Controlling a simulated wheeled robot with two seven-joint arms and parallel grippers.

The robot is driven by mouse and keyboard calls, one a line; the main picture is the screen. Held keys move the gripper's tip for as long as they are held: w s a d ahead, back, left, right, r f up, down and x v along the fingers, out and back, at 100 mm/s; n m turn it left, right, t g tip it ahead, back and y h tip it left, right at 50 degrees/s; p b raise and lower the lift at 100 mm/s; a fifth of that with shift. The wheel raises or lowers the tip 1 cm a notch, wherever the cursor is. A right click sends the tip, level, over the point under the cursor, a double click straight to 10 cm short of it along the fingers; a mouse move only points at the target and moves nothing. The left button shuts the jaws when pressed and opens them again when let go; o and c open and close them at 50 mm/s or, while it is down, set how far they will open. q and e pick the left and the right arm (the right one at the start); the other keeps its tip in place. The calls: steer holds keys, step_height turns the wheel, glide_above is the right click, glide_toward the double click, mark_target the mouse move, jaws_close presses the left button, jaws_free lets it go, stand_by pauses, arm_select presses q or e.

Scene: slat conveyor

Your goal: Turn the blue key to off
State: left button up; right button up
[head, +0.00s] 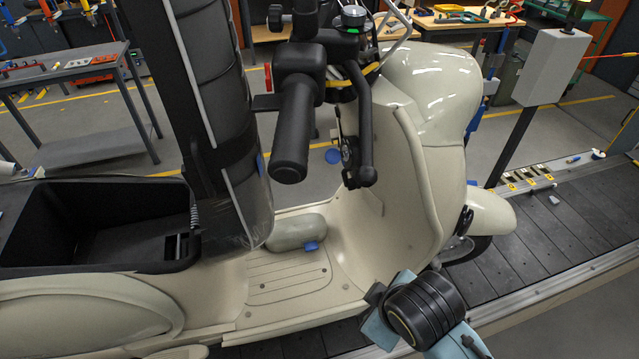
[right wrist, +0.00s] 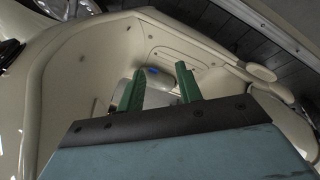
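A cream scooter (head: 410,190) stands on the slat conveyor. A blue round piece (head: 333,156), which looks like the key's head, sticks out by the inner side of the leg shield, below the handlebar grip. Its angle is too small to read. My right gripper (right wrist: 160,82) is open, its two green fingers apart with nothing between them. In the head view my right arm is at the bottom, outside the leg shield; the fingers do not show there. The wrist view looks toward the footwell, and I cannot make out the key there. My left gripper is not in view.
The black handlebar grip (head: 293,130) and lever (head: 365,120) hang over the key area. The seat (head: 215,100) stands raised beside the open storage box (head: 100,220). A grey container with a blue cap (head: 311,247) lies in the footwell. A grey post box (head: 550,68) stands behind.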

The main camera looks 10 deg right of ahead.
steer(key=w+a+r+n+t+h, duration=0.25)
steer(key=w+a+r+n, duration=0.35)
steer(key=w+r+n, duration=0.35)
steer(key=n+t+h, duration=0.3)
steer(key=n+t, duration=0.3)
steer(key=n, duration=0.2)
glide_toward(332, 159)
steer(key=shift+n+g, duration=0.25)
steer(key=x, duration=0.8)
steer(key=shift+w+r, duration=0.1)
steer(key=shift+r, duration=0.05)
steer(key=shift+a, duration=0.1)
steer(key=c, duration=0.6)
steer(key=o, duration=0.3)
steer(key=shift+c, duration=0.9)
